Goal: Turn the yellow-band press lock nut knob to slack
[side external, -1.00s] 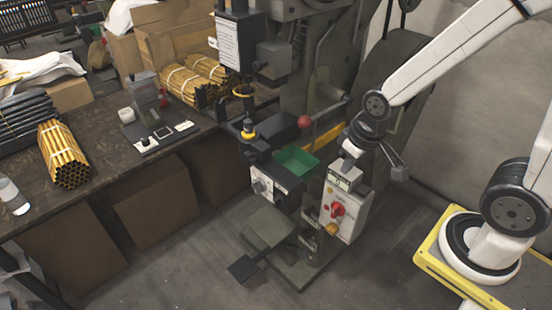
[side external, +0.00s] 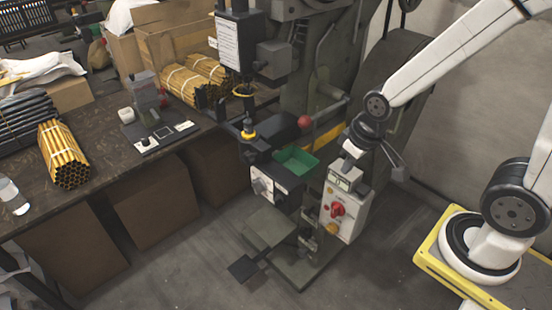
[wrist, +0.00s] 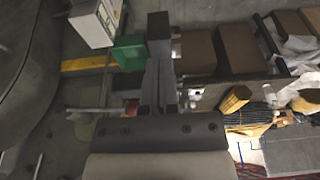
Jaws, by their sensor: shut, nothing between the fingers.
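The press (side external: 237,45) stands in the middle of the side view, with a dark head and a white label plate. A yellow ring (side external: 243,92) sits on its shaft, and a second yellow ring (side external: 248,135) lies lower, around the tool below. I cannot pick out the lock nut knob for certain. My gripper (side external: 398,171) is right of the press in the side view, apart from the yellow rings. In the wrist view my gripper (wrist: 160,88) shows its fingers shut together, with nothing visible between them.
A green tray (side external: 296,160) sits on the press; it also shows in the wrist view (wrist: 128,53). A lever with a red ball (side external: 304,121) juts out near it. A control box with a red knob (side external: 337,209) stands below. The bench (side external: 95,190) at left holds tube bundles.

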